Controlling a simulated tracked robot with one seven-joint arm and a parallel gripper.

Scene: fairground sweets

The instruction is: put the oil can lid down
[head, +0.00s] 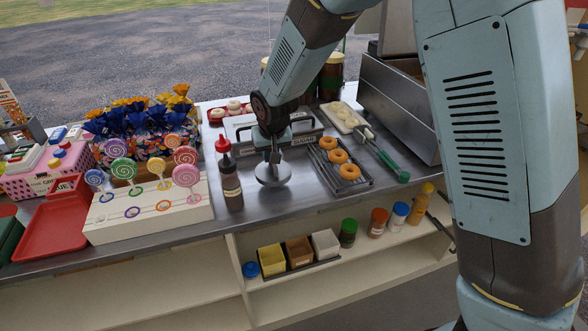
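The lid (273,175), a round grey metal disc, is below my gripper (273,157) at the middle of the counter. My gripper points down and its fingers seem closed on the lid's middle, probably a knob that they hide. The lid is over bare steel counter, to the right of a dark sauce bottle with a red cap (229,180). I cannot tell whether its underside touches the counter. I cannot make out which container is the oil can.
A wire rack (366,184) with three doughnuts and green-handled tongs (388,160) lie to the right. A white lollipop stand (150,216) and red tray (52,232) are left. Behind my gripper is a metal sugar tray (304,136). Bare counter (290,200) lies in front of the lid.

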